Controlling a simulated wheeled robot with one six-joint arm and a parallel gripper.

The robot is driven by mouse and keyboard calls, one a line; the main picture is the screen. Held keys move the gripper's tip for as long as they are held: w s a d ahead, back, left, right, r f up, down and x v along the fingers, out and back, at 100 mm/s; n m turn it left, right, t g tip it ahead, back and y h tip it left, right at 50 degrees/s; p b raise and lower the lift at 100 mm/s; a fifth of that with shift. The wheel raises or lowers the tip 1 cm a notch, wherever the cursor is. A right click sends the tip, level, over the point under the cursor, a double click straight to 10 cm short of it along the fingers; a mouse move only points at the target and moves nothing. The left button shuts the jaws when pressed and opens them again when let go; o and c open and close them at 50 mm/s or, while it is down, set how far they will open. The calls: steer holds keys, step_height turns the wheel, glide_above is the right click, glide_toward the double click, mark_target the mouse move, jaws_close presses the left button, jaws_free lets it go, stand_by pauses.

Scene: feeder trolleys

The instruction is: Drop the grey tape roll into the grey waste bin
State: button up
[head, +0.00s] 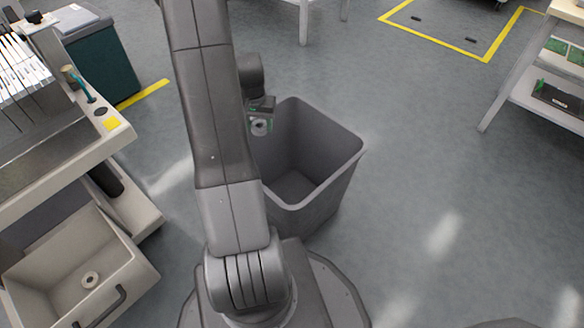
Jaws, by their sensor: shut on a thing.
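The grey waste bin (340,165) stands on the floor in the middle of the head view, open at the top. Its visible inside looks empty; its left part is hidden behind my arm. My gripper (262,119) is at the far left side of the bin, near or over its rim. It is shut on the grey tape roll (260,127), which shows as a small grey ring below the gripper. I cannot tell exactly how high the roll is above the rim.
A shelf table (510,75) stands at right. The floor right of the bin is clear.

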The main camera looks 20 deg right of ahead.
steer(key=s+d+m+p, duration=0.4)
steer(key=d+m, duration=0.1)
steer(key=d, duration=0.5)
steer(key=f+b, duration=0.1)
steer(key=f, duration=0.1)
steer(key=f+b, duration=0.1)
steer(key=f, duration=0.1)
steer(key=f+b, duration=0.1)
steer(key=shift+s+d+f+b, duration=0.25)
steer(key=shift+s+f+b, duration=0.1)
steer(key=shift+f, duration=0.05)
steer(key=o, duration=1)
steer(key=r+p, duration=0.1)
steer(key=r, duration=0.3)
steer(key=a+r+p, duration=0.1)
steer(key=r, duration=0.4)
steer(key=s+r+p, duration=0.1)
steer(key=r+p, duration=0.1)
steer(key=r, duration=0.2)
steer(key=shift+a+r, duration=0.15)
steer(key=shift+r, duration=0.25)
